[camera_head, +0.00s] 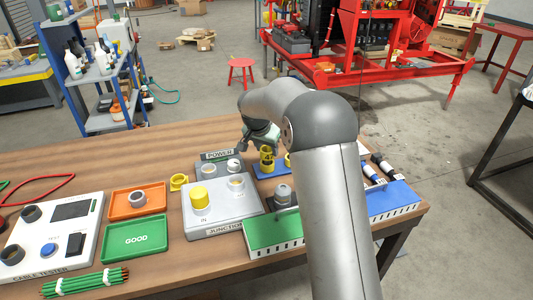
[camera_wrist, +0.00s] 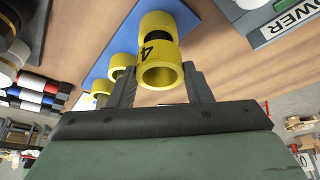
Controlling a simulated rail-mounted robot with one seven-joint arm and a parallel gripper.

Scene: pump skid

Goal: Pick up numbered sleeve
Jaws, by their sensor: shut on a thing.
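My gripper (camera_wrist: 160,88) is shut on a yellow numbered sleeve (camera_wrist: 157,52), a short hollow ring marked with a black 4. One finger is on each side of it, and its open end faces the wrist camera. Another yellow ring (camera_wrist: 160,22) lies in line just beyond it, with a dark gap between. More yellow sleeves (camera_wrist: 122,63) stand in a row along the blue rack (camera_wrist: 110,52). In the head view, yellow sleeves (camera_head: 267,153) show just below my gripper (camera_head: 262,143), at the blue rack (camera_head: 262,171); my arm hides part of the row.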

